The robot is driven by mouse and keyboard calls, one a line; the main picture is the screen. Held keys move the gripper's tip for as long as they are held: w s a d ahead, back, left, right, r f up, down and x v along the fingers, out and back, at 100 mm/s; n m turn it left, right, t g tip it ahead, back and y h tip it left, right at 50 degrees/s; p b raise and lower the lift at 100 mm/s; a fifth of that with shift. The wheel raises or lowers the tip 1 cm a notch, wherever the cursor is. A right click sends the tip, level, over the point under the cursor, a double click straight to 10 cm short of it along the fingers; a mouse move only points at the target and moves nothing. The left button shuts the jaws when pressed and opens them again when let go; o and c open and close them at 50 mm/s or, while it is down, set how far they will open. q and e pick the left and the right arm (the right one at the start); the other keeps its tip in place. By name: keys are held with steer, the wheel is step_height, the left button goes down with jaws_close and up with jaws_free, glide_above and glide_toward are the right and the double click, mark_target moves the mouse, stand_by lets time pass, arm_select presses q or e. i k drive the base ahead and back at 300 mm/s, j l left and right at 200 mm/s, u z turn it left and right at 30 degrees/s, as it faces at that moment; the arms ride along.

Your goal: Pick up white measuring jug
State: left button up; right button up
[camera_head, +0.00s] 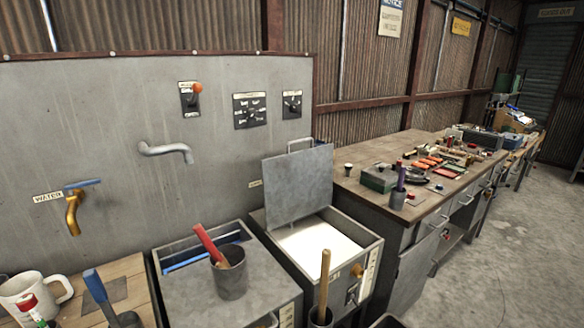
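The white measuring jug (52,290) stands at the bottom left corner on a wooden surface. It is a white cup-like vessel with its handle on the right side. A small red-and-white object (37,309) stands in front of it and hides part of its lower front. The jug's left edge is at the edge of the picture. Neither of my grippers shows in this view.
A blue-handled tool (95,286) stands right of the jug. A brass tap (73,212) is on the wall panel behind. A grey cup (231,274) holds a red-handled tool. An open bin (355,246) with white contents stands beside a cluttered workbench (352,180).

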mark_target(49, 307)
steer(key=j+u, duration=0.1)
steer(key=u, duration=0.3)
steer(key=j+u, duration=0.1)
steer(key=u, duration=0.35)
steer(key=i+u, duration=0.1)
steer(key=u, duration=0.3)
steer(key=j+u, duration=0.1)
steer(key=u, duration=0.3)
